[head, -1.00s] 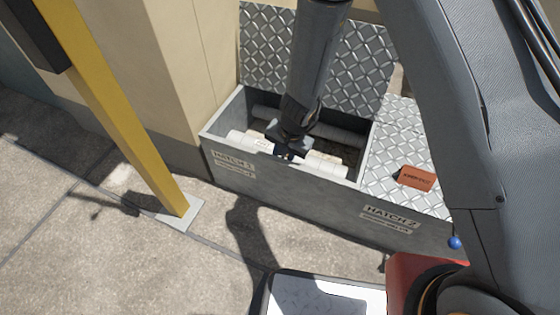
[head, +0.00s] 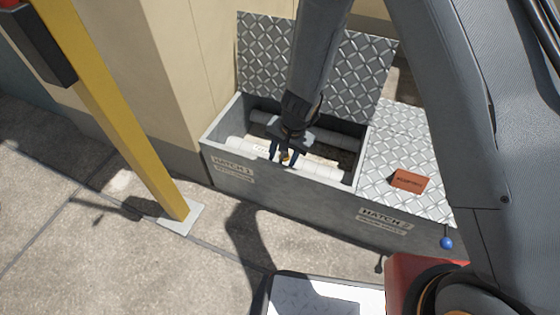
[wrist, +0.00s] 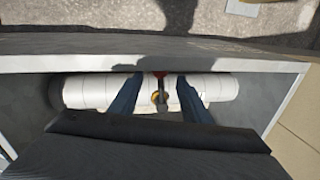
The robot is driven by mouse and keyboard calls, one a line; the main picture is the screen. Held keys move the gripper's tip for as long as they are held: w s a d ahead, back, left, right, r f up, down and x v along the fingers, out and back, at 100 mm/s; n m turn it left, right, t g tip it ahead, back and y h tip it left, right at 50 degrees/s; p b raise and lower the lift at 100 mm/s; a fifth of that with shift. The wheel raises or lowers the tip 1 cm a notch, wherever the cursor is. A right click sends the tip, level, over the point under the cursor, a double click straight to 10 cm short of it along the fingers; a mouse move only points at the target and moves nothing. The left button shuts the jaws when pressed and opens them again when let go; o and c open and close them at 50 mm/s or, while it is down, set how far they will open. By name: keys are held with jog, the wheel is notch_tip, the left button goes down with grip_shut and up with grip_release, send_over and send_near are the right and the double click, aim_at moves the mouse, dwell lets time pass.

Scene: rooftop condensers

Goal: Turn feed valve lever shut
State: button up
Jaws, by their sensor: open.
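My gripper (head: 283,158) reaches down into the open hatch 1 box (head: 275,187). Its two blue fingers are apart, and in the wrist view my gripper (wrist: 160,79) straddles the valve. A white pipe (head: 323,168) runs along the front of the box; the pipe also shows in the wrist view (wrist: 88,91).
The raised tread-plate lid (head: 262,65) stands behind the opening. The closed hatch 2 lid (head: 405,145) to the right bears an orange-brown tag (head: 408,180). A yellow post (head: 115,110) stands at left.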

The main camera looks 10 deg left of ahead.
jog(key=shift+s+d+r+p, duration=0.1)
jog(key=shift+r+p, duration=0.15)
jog(key=shift+r, duration=0.3)
jog(key=shift+w+d+r+p, duration=0.15)
jog(key=shift+r+p, duration=0.1)
jog(key=shift+r, duration=0.3)
jog(key=shift+s+d+r+p, duration=0.15)
jog(key=shift+r+p, duration=0.1)
jog(key=shift+r, duration=0.3)
